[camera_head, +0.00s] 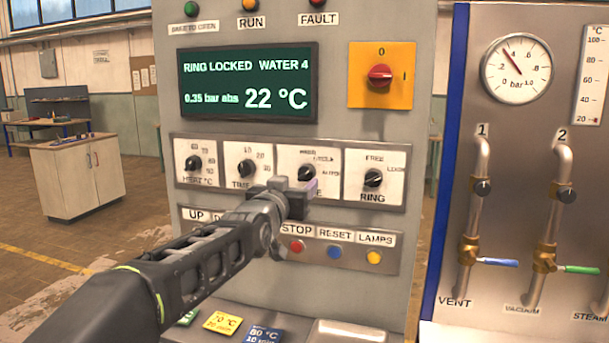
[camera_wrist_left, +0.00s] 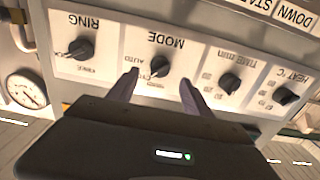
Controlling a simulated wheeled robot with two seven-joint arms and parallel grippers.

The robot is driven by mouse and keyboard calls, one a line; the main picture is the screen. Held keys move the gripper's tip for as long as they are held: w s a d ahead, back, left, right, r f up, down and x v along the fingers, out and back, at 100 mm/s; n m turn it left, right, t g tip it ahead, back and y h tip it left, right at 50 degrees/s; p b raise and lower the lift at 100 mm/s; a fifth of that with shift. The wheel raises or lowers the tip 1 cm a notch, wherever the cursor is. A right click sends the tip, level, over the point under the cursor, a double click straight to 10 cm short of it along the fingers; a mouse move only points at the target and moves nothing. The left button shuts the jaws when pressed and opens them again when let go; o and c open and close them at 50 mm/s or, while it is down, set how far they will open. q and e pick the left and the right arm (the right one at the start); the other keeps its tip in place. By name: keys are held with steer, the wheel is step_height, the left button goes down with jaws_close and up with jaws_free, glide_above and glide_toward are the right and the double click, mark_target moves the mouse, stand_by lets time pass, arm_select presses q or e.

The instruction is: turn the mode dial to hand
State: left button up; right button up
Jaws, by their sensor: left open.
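The mode dial (camera_head: 306,173) is a black knob on a white plate in the dial row of the grey control panel. In the head view my left gripper (camera_head: 308,189) is just in front of its lower part and hides part of the plate. In the left wrist view, which is upside down, the mode dial (camera_wrist_left: 160,67) lies between the two fingertips of my open left gripper (camera_wrist_left: 160,88). The fingers stand apart on either side of it, and I see no clear contact. Its pointer's exact setting is too small to read. My right gripper is not in view.
The time dial (camera_head: 246,168) and ring dial (camera_head: 373,178) flank the mode dial closely. The heat dial (camera_head: 194,163) is farther left. Below is a button row with a red stop button (camera_head: 297,246). A red switch (camera_head: 380,75) on a yellow plate is above.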

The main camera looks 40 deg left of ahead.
mark_target(303, 176)
arm_select(q)
steer(key=p+x, duration=0.3)
steer(key=x, duration=0.2)
steer(key=shift+w+a+r, duration=0.1)
steer(key=shift+r, duration=0.05)
steer(key=shift+w+a+p, duration=0.2)
steer(key=shift+w+p, duration=0.2)
steer(key=shift+w, duration=0.15)
steer(key=shift+c, duration=0.6)
jaws_close()
